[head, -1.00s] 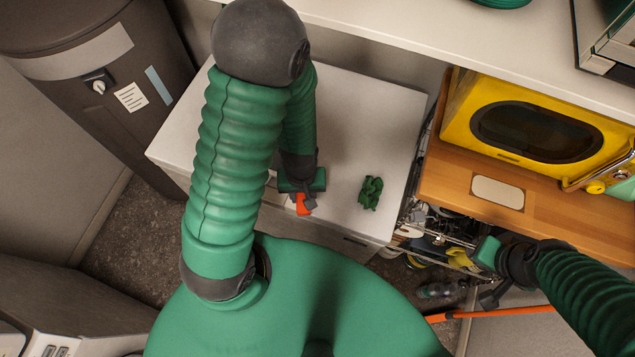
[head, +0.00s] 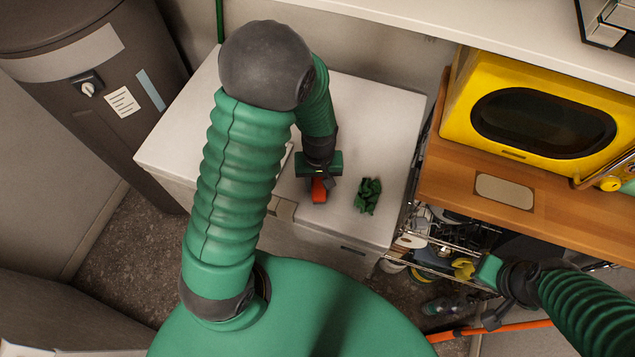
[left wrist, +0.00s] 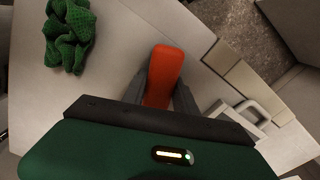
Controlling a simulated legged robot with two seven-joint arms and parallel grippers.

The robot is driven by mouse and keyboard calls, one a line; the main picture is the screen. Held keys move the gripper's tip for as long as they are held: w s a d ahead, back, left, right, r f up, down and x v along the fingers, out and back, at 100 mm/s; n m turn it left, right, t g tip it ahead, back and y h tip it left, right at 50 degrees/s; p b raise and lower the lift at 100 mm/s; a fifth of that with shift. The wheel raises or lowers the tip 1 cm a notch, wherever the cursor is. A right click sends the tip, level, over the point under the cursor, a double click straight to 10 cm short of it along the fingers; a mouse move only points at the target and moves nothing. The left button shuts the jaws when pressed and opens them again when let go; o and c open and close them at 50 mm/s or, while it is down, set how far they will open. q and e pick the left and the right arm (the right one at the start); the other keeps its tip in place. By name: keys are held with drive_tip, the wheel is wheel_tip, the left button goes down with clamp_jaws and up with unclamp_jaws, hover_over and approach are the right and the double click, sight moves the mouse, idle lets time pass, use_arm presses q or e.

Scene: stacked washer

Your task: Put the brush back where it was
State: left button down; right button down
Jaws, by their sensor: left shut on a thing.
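My left gripper (head: 322,184) is over the white top of the washer (head: 390,120), shut on an orange-red block-like thing (head: 319,190), which I take to be the brush; no bristles show. In the left wrist view the brush (left wrist: 164,76) sits between the two dark fingers (left wrist: 164,95) and points away from the palm. I cannot tell whether it touches the top. My right gripper (head: 490,292) is at the lower right, in front of the wire rack; its fingers are too unclear to judge.
A crumpled green cloth (head: 368,196) lies on the white top, right of the left gripper. A wooden counter (head: 450,180) with a yellow microwave (head: 540,115) is at right. Below it is a cluttered wire rack (head: 440,245). An orange pole (head: 515,327) lies low at right.

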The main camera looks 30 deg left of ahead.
sight(318, 179)
use_arm(q)
drive_tip(key=shift+d+f, duration=0.1)
drive_tip(key=shift+f, duration=0.05)
drive_tip(key=c, duration=1.4)
unclamp_jaws()
drive_tip(key=o, duration=0.4)
drive_tip(key=shift+a+f, duration=0.15)
drive_tip(key=shift+a, duration=0.7)
drive_tip(key=shift+o, duration=0.2)
drive_tip(key=shift+a+f, duration=0.1)
drive_tip(key=shift+a, duration=0.2)
drive_tip(key=shift+d+r, duration=0.35)
drive_tip(key=r, duration=0.3)
drive_tip(key=d+r, duration=0.1)
drive_tip(key=r, duration=0.1)
drive_tip(key=shift+w+r, duration=0.15)
drive_tip(key=shift+r, duration=0.05)
wheel_tip(318, 179, up, 6)
drive_tip(key=a, duration=0.1)
drive_tip(key=s+d+m+t, duration=0.2)
drive_tip(key=s+d+m, duration=0.2)
drive_tip(key=m, duration=0.3)
drive_tip(key=shift+s+d+t, duration=0.3)
drive_tip(key=shift+s+d, duration=0.05)
drive_tip(key=shift+d, duration=0.2)
use_arm(e)
drive_tip(key=shift+s+a+r, duration=0.1)
drive_tip(key=shift+a+r, duration=0.1)
drive_tip(key=shift+r, duration=0.1)
